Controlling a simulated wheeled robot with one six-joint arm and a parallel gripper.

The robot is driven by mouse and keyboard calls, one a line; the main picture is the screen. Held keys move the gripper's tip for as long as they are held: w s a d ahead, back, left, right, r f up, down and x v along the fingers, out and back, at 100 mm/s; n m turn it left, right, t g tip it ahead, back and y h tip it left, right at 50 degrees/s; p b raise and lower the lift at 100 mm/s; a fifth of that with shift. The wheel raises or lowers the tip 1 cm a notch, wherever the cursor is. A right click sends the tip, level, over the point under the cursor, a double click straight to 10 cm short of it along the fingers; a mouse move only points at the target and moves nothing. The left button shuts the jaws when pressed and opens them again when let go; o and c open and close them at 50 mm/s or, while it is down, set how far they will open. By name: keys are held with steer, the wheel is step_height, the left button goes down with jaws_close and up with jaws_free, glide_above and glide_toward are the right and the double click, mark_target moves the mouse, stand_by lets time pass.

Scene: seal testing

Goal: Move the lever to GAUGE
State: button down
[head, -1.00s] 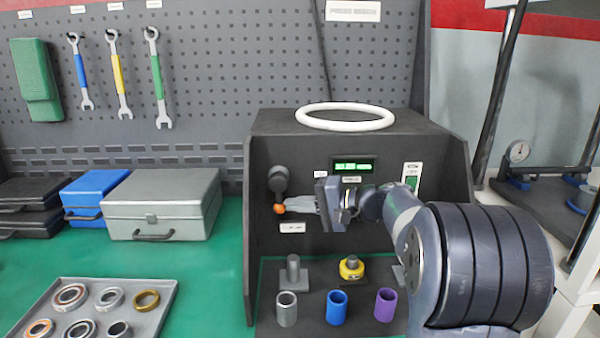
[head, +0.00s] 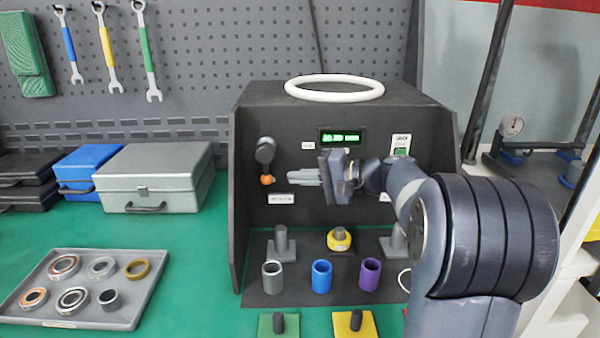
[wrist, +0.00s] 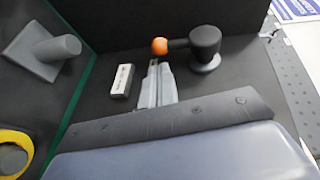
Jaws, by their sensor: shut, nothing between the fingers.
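The lever (head: 265,155) is a dark knob and arm with an orange ball tip, on the left of the black test box's back panel. It points down in the head view. In the wrist view the lever (wrist: 203,45) has its orange ball (wrist: 159,46) just beyond my fingertips. My gripper (head: 290,176) is shut and empty, right of the ball with a small gap. Its pale fingers (wrist: 154,66) lie together in the wrist view. White label plates sit below the lever (head: 281,198) and to its upper right (head: 308,146); their text is unreadable.
The box has a green-lit display (head: 341,137) and a white ring (head: 334,88) on top. Grey, blue (head: 321,276) and purple sleeves stand below my gripper. The box's left side wall (head: 240,200) is close to the lever. A tray of rings (head: 142,312) lies left.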

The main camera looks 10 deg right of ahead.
steer(key=f+v, duration=0.2)
steer(key=v, duration=0.8)
steer(key=shift+d+p, duration=0.25)
steer(key=shift+p, duration=0.1)
steer(key=shift+a+f, duration=0.1)
